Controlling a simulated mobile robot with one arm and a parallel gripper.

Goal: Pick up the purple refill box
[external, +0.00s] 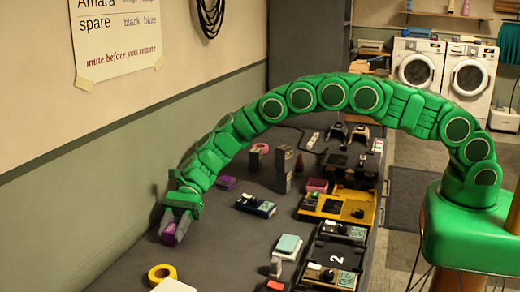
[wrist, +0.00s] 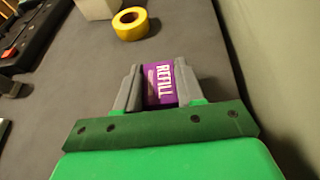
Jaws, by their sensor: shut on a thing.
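The purple refill box (wrist: 159,84) is between the two grey fingers of my gripper (wrist: 157,88) in the wrist view, with its "REFILL" lettering facing up. In the external view the purple box (external: 170,234) shows at the fingertips of my gripper (external: 176,228), at the left side of the dark counter near the wall. The fingers are shut on the box. Its lower part is hidden, and I cannot tell whether it touches the counter.
A yellow tape roll (external: 162,273) and a white block (external: 174,286) are near the front; the roll also shows in the wrist view (wrist: 130,23). A black-and-blue device (external: 255,206) and a yellow tray (external: 337,207) stand to the right. The wall is close on the left.

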